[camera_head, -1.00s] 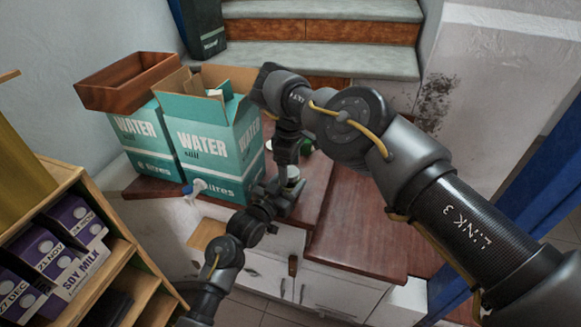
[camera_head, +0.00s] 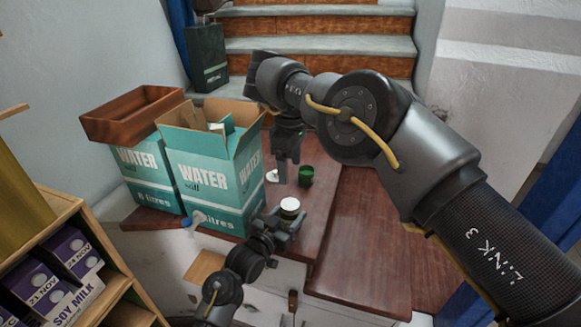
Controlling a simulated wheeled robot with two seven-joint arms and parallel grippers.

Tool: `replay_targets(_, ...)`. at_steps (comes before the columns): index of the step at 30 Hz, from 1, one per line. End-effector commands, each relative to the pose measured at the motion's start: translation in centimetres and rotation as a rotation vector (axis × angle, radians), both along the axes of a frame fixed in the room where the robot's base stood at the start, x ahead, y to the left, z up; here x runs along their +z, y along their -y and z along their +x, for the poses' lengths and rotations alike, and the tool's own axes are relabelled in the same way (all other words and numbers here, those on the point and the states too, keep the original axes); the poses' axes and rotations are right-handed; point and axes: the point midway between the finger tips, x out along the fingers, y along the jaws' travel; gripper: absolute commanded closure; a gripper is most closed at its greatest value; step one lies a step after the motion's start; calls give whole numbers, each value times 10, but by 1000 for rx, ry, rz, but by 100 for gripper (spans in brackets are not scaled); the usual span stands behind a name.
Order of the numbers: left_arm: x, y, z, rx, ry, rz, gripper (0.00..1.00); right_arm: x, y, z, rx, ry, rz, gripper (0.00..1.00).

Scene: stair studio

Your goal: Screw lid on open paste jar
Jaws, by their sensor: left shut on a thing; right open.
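A small jar (camera_head: 289,214) with a pale round top stands near the front edge of the wooden counter. My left gripper (camera_head: 284,226) is shut on it from the front. My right gripper (camera_head: 283,179) points down behind the jar, open, with nothing visible between its fingers. A small white piece (camera_head: 271,176), perhaps the lid, lies at the left of the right gripper's fingers and is partly hidden by them. I cannot tell whether the pale top is paste or a cover.
A green cup-like container (camera_head: 305,176) stands just right of my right gripper. An open teal water box (camera_head: 209,175) stands close on the left, with a wooden tray (camera_head: 131,119) behind. The counter (camera_head: 350,235) is clear on the right. A shelf with soy milk cartons (camera_head: 66,262) is at lower left.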

Motion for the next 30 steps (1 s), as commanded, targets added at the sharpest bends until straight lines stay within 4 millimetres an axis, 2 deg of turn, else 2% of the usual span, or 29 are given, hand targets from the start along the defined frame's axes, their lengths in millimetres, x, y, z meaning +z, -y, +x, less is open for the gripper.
replay_targets(2,0,0,0,0,0,0,100,0,0,0,0,0,0,29)
replay_targets(3,0,0,0,0,0,0,41,0,0,0,0,0,0,29)
replay_targets(8,0,0,0,0,0,0,20,0,0,0,1,0,0,29)
replay_targets(19,-1,-4,-6,0,-1,0,20,0,0,0,1,0,0,29)
replay_targets(30,-1,-41,-61,1,-1,2,20,0,0,0,1,0,0,29)
